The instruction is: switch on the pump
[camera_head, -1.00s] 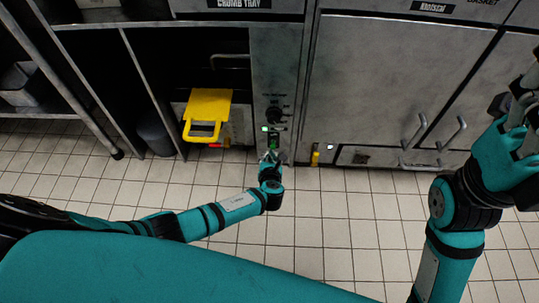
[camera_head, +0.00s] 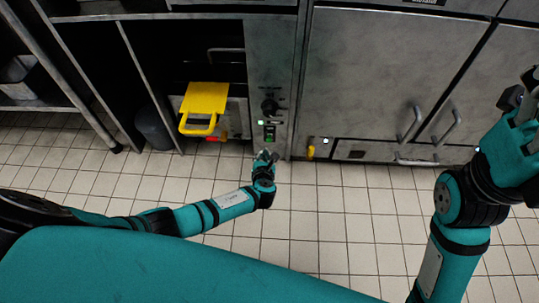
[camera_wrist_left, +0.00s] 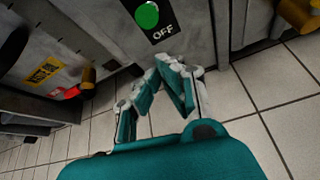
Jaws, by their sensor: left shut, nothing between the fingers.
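The pump's control panel (camera_head: 272,70) is a narrow grey upright between the open bay and the cabinet doors. It carries a black knob (camera_head: 269,107), a small lit green lamp (camera_head: 260,122) and a green switch (camera_head: 270,133) on a black plate. In the left wrist view a round green button (camera_wrist_left: 147,15) sits above the word OFF on a black plate (camera_wrist_left: 163,34). My left gripper (camera_head: 265,156) is shut and empty, just below the switch and apart from it. It also shows in the left wrist view (camera_wrist_left: 176,68). My right gripper (camera_head: 528,125) is at the right edge, its fingers unclear.
A yellow handled part (camera_head: 204,100) sticks out of the bay left of the panel, with a red piece (camera_head: 212,138) below. A yellow fitting (camera_head: 311,152) sits low on the right. Cabinet handles (camera_head: 410,123) stick out further right. The tiled floor (camera_head: 315,220) is clear.

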